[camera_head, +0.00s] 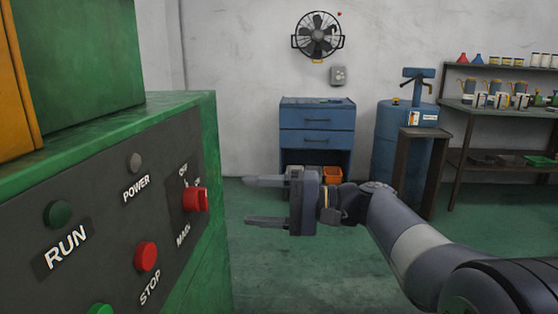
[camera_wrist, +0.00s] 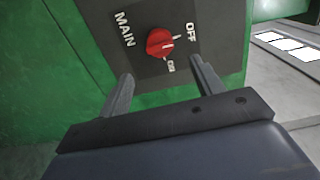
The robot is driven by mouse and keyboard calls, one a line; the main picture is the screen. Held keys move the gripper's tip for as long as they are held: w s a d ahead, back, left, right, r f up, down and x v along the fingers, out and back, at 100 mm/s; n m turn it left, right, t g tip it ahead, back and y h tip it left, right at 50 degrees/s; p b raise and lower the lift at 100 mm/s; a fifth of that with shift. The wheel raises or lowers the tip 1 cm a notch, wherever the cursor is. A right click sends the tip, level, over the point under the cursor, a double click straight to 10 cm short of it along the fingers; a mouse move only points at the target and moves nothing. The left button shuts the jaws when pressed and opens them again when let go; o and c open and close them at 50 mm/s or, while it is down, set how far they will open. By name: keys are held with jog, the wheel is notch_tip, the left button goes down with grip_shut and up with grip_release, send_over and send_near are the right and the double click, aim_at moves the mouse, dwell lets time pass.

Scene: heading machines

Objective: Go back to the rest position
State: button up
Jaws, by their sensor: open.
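My gripper (camera_head: 265,201) is open and empty in the head view, its two fingers pointing left towards the green machine's control panel (camera_head: 110,225). A gap shows between the fingertips and the red MAIN switch (camera_head: 196,199) on the panel's right edge. In the wrist view the red MAIN switch (camera_wrist: 160,43) lies ahead, between and beyond the two fingers of my gripper (camera_wrist: 162,82). OFF and ON labels stand beside it. My arm reaches in from the lower right of the head view, nearly level.
The panel also bears a green RUN button (camera_head: 58,213), a red STOP button (camera_head: 146,256) and a grey POWER lamp (camera_head: 134,162). Behind stand a blue drawer cabinet (camera_head: 317,123), a blue drum (camera_head: 390,150) and a loaded workbench (camera_head: 485,110). Green floor (camera_head: 300,275) is open below my gripper.

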aim_at(207, 201)
jog(key=a, duration=0.9)
jog(key=shift+w+a+r+b, duration=0.25)
jog(key=shift+w+a+b, duration=0.05)
jog(key=shift+w+a, duration=0.05)
jog(key=m+p, duration=0.6)
jog(key=p, duration=0.1)
jog(key=d+m+p, duration=0.1)
jog(key=m+p, duration=0.5)
jog(key=p, duration=0.1)
jog(key=d+m+p, duration=0.1)
jog(key=m+p, duration=0.5)
jog(key=p, duration=0.2)
jog(key=shift+s+d+f, duration=0.1)
jog(key=shift+s+f, duration=0.05)
jog(key=shift+f, duration=0.25)
jog(key=shift+s+d, duration=0.1)
jog(key=shift+d, duration=0.3)
